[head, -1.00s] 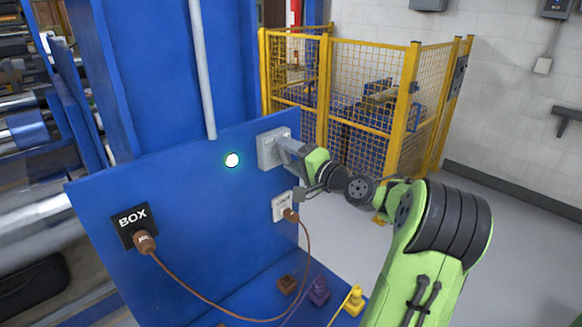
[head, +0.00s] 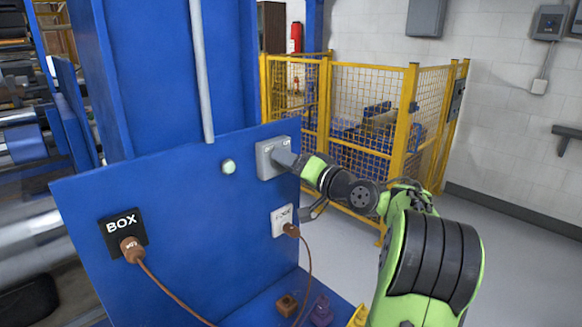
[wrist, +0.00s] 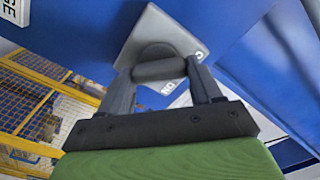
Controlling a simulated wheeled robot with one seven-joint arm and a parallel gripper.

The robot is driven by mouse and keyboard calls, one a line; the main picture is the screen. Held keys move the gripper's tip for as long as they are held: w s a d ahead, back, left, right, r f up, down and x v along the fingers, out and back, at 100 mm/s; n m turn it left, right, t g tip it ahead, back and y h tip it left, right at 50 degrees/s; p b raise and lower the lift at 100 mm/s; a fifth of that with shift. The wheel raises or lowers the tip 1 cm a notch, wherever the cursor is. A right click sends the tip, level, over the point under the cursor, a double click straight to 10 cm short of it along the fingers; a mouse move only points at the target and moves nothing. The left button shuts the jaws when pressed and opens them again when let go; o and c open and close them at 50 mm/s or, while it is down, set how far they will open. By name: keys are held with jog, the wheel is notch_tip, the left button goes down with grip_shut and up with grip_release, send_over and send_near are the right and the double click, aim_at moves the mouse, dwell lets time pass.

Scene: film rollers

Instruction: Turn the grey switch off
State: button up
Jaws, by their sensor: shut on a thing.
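The grey switch (head: 267,160) is a box on the upper right of the blue panel. My gripper (head: 285,158) is at its front in the head view. In the wrist view, the two dark fingers of my gripper (wrist: 159,72) are shut on the switch's rounded grey handle (wrist: 158,68), one finger at each end. Behind it is the pale switch plate (wrist: 152,28). Part of an ON label (wrist: 168,88) shows near the right finger; other lettering is partly hidden.
A socket (head: 282,219) with a brown plug sits below the switch. A black BOX plate (head: 122,232) with a brown plug is at lower left. Brown cables hang between. Yellow fencing (head: 368,115) stands behind; grey floor is open at right.

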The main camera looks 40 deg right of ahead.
jog(key=shift+f, duration=0.15)
jog(key=o, duration=1.1)
jog(key=shift+c, duration=0.2)
jog(key=s, duration=1.5)
jog(key=shift+s+d, duration=0.2)
jog(key=shift+s, duration=0.2)
jog(key=shift+w, duration=0.1)
